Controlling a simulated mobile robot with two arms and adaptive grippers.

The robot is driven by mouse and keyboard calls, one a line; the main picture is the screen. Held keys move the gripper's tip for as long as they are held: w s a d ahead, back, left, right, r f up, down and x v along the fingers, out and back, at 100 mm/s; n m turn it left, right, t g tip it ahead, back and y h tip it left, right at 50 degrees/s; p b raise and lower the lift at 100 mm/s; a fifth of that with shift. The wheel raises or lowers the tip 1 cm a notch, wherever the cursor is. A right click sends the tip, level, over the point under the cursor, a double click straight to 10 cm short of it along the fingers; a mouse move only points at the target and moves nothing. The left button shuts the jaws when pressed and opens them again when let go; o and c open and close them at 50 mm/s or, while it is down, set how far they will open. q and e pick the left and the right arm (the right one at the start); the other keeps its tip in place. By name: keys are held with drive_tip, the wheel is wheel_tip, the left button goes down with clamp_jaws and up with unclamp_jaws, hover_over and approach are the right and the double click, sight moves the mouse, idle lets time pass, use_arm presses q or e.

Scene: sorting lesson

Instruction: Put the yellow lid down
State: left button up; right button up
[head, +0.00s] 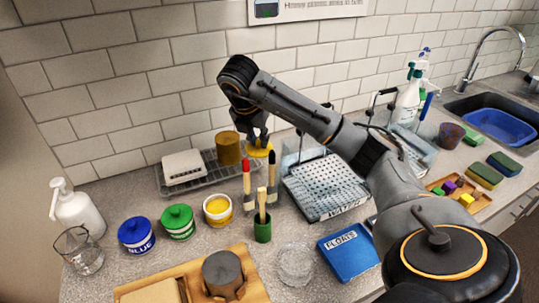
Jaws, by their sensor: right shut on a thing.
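The yellow lid (260,152) is at the back of the counter, behind the two markers and beside the brown cylinder. My right gripper (258,141) points down and is shut on the lid. Whether the lid touches the surface under it cannot be told. A white jar (218,209) with yellow contents stands open in front. The blue-lidded jar (136,235) and green-lidded jar (178,221) stand to its left. My left gripper is not in view.
A grey rack (204,186) holds a white block and a brown cylinder (228,147). A red marker (247,182), a dark marker (271,175), a green cup (262,229) and a perforated tray (325,186) stand close by. A blue FLOATS tray (350,257) lies in front.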

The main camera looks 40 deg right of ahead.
drive_tip(key=w+d+f+p, duration=0.1)
drive_tip(key=d+f, duration=0.1)
drive_tip(key=w+d+f+p, duration=0.1)
drive_tip(key=w+d+f, duration=0.1)
drive_tip(key=d+f, duration=0.1)
drive_tip(key=w+d+f+p, duration=0.1)
drive_tip(key=w+d+f, duration=0.1)
drive_tip(key=d, duration=0.1)
drive_tip(key=shift+w+d+f, duration=0.1)
drive_tip(key=shift+d+f, duration=0.05)
drive_tip(key=shift+w+d+f, duration=0.25)
drive_tip(key=shift+d+f, duration=0.05)
drive_tip(key=shift+f, duration=0.2)
wheel_tip(320, 180, down, 3)
drive_tip(key=shift+d+f+p, duration=0.1)
drive_tip(key=shift+d+p, duration=0.05)
drive_tip(key=shift+p, duration=0.45)
drive_tip(key=shift+f, duration=0.1)
drive_tip(key=shift+f, duration=0.1)
drive_tip(key=o, duration=0.8)
